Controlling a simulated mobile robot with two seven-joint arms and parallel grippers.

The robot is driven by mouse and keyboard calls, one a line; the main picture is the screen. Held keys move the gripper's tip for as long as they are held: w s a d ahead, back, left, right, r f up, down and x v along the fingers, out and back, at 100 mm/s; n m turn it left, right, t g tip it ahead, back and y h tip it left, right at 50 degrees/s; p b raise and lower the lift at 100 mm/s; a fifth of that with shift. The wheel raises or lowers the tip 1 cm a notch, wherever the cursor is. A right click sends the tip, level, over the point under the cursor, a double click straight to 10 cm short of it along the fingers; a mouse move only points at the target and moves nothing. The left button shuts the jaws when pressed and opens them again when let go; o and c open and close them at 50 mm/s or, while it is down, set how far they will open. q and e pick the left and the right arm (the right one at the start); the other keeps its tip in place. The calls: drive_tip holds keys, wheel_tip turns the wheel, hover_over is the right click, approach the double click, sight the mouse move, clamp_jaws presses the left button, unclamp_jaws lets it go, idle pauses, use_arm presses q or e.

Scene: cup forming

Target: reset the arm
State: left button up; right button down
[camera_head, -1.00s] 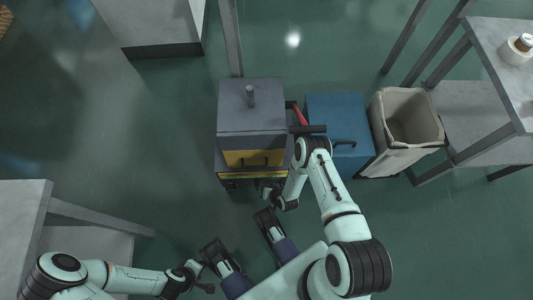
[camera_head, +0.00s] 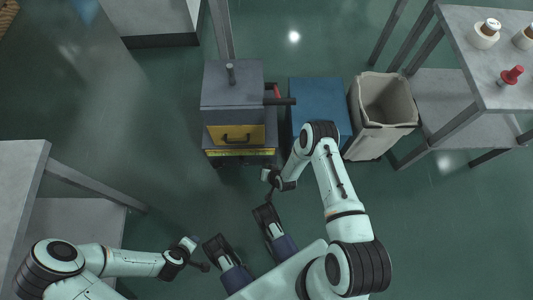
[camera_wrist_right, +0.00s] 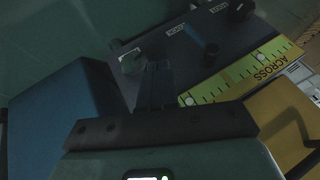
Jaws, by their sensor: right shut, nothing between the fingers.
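My right arm is bent in front of the grey machine with the yellow front (camera_head: 234,134). Its gripper (camera_head: 267,175) is small in the head view, pointing down-left over the floor.
A blue box (camera_head: 318,103) and a beige bin (camera_head: 385,110) stand right of the machine. A grey table (camera_head: 485,75) at the right carries white-and-brown items (camera_head: 486,34) and a red object (camera_head: 511,75). Another table (camera_head: 20,175) is at the left. Floor between is clear.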

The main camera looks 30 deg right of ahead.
use_arm(q)
drive_tip(key=shift+r, duration=0.2)
use_arm(e)
drive_tip(key=shift+s+r, duration=0.2)
drive_tip(key=shift+r, duration=0.05)
